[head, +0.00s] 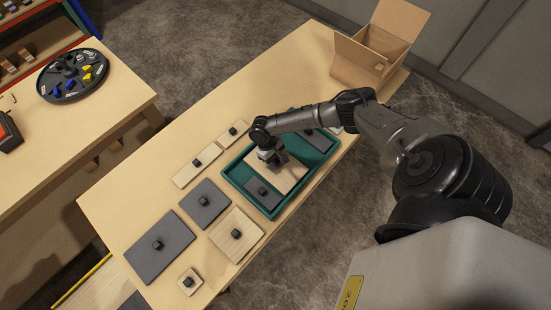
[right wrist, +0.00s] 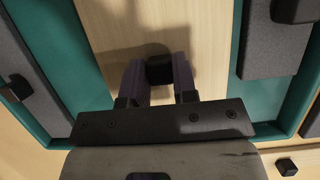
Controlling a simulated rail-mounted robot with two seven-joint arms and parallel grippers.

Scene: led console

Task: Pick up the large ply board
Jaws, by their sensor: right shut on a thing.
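The large ply board (head: 288,178) is pale wood with a black knob. It lies in the green tray (head: 237,188), between grey boards. It also fills the middle of the right wrist view (right wrist: 160,22). My right gripper (head: 268,158) is over the board, its fingers pointing down. In the right wrist view my right gripper (right wrist: 158,82) has its two fingers on either side of the black knob (right wrist: 159,69) and is shut on it. Whether the board is clear of the tray floor cannot be told. My left gripper is not in view.
Grey boards (head: 263,193) and (head: 318,141) lie in the tray beside the ply board. Several other knobbed boards lie on the table left of the tray, including a ply one (head: 226,246). An open cardboard box (head: 361,65) stands at the far end.

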